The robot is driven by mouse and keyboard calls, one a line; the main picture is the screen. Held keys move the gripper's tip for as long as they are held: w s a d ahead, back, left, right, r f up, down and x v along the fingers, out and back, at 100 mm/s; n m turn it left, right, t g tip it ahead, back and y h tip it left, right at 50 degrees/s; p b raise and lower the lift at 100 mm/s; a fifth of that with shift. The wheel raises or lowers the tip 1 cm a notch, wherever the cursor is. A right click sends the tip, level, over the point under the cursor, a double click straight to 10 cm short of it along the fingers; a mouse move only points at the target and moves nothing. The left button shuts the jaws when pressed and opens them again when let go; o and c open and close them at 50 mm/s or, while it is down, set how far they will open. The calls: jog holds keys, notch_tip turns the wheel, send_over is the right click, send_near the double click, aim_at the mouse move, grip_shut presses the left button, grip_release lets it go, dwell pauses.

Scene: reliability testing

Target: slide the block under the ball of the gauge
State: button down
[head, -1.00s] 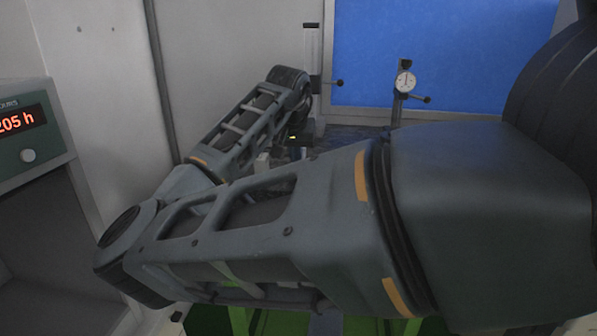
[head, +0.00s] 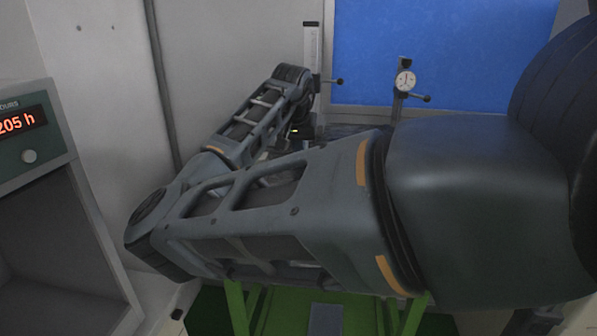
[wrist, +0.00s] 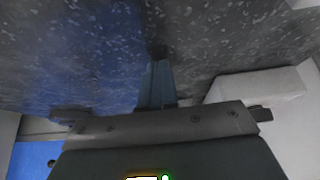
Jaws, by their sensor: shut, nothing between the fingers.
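My gripper (wrist: 157,82) is shut and empty in the wrist view, its fingertips close to a dark speckled stone surface (wrist: 230,35). I cannot tell whether they touch it. In the head view my own arm hides the gripper. A dial gauge (head: 405,82) with a white round face is fixed on a dark post in front of the blue panel. Its lower part and ball are hidden behind my arm. I cannot make out the block for certain. A pale box-like shape (wrist: 262,86) lies right of the fingers in the wrist view, and I cannot tell what it is.
A second upright stand (head: 311,55) with a side knob is left of the dial gauge, close to my arm. A grey-green cabinet (head: 58,150) with a red display stands at the left. Green framework (head: 280,312) is below my arm. A blue panel (head: 450,45) closes the back.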

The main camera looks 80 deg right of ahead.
jog(key=shift+w+d, duration=0.2)
jog(key=shift+d, duration=2.1)
jog(key=shift+v, duration=2.25)
